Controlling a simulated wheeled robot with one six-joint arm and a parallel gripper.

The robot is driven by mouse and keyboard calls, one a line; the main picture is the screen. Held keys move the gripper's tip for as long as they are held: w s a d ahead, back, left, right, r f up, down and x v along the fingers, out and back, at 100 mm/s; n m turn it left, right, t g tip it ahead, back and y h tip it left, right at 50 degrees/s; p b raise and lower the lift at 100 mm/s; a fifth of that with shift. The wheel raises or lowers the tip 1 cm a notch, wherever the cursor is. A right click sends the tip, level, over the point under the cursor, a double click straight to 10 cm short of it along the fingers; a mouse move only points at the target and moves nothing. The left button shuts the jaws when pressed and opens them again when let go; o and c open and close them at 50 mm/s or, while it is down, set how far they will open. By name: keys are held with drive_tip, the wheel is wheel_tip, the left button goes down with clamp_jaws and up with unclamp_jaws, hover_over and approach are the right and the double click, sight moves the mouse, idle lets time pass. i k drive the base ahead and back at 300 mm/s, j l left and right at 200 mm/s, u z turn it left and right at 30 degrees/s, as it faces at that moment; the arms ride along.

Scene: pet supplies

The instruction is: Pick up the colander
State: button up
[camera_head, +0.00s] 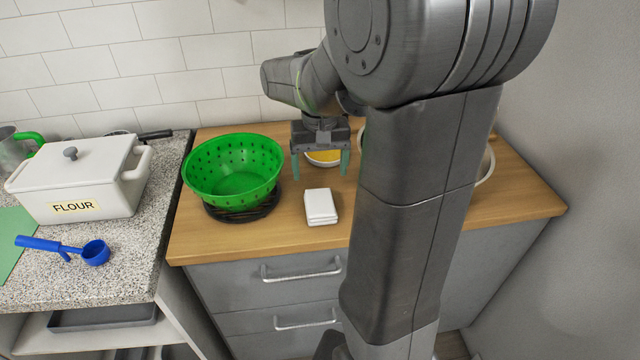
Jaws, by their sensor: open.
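A bright green colander (232,172) with dark holes stands upright on a black round rack (243,211) at the left of the wooden counter. My gripper (320,170) points down to the right of the colander, apart from it. Its two greenish fingers are spread, with nothing held between them. Part of a yellow-filled bowl (323,158) shows behind the fingers.
On the speckled counter at left are a white flour box (82,176), a blue scoop (94,252) and a green mat (14,240). A tiled wall stands behind. My arm hides much of the right side.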

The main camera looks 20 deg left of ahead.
sight(236, 172)
drive_tip(key=u, duration=1.7)
